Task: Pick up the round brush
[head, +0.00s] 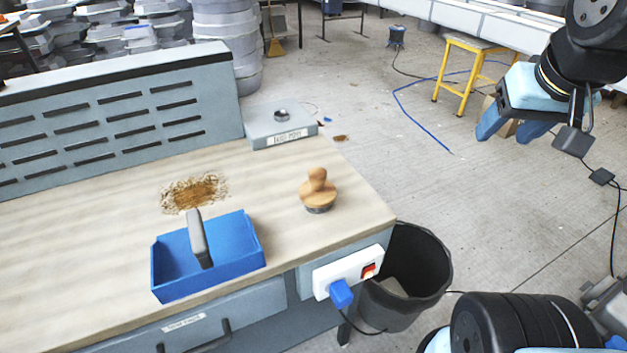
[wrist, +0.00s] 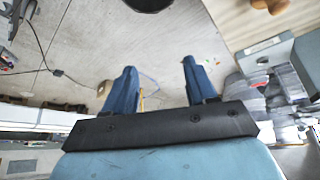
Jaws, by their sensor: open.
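The round brush (head: 318,192) stands on the wooden bench top, near its right end. It has a round wooden knob handle on a wooden disc, with dark bristles below. In the wrist view, part of a wooden knob (wrist: 271,5), which looks like the brush, is cut off at the top edge. My gripper (head: 515,130) is at the upper right in the head view, over the floor and well away from the brush. Its two blue fingers also show in the wrist view (wrist: 159,85), spread apart with nothing between them.
A blue tray (head: 240,264) with a grey-handled tool stands left of the brush, beside a brown shavings-like patch (head: 194,192). A grey box (head: 262,128) lies behind. A power strip (head: 348,272) is on the bench's front edge; a black bin (head: 425,275) stands below. A yellow stool (head: 462,65) stands farther back.

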